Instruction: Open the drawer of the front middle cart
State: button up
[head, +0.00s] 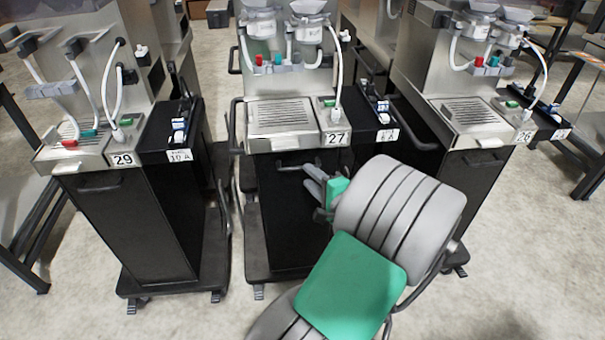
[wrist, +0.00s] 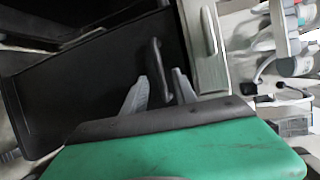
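The front middle cart (head: 290,215), labelled 27, has a black front below a silver top. Its black drawer handle (wrist: 155,62) shows in the wrist view on the dark front, next to the silver strip. The drawer looks closed. My gripper (head: 311,180) is in front of the upper part of this cart. In the wrist view my gripper (wrist: 159,86) is open, its two grey fingers apart. The lower end of the handle appears between the fingers; I cannot tell whether they touch it. My arm hides the cart's lower right front in the head view.
Cart 29 (head: 140,235) stands to the left and cart 26 (head: 470,185) to the right, both with dispensers on top. A white tube (head: 338,80) hangs over cart 27's top. Pale floor (head: 185,318) is clear in front.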

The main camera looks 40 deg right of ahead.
jog(key=x, duration=0.4)
jog(key=shift+w, duration=0.4)
jog(key=shift+c, duration=0.4)
grip_shut()
jog(key=shift+f, duration=0.1)
dwell(0.5)
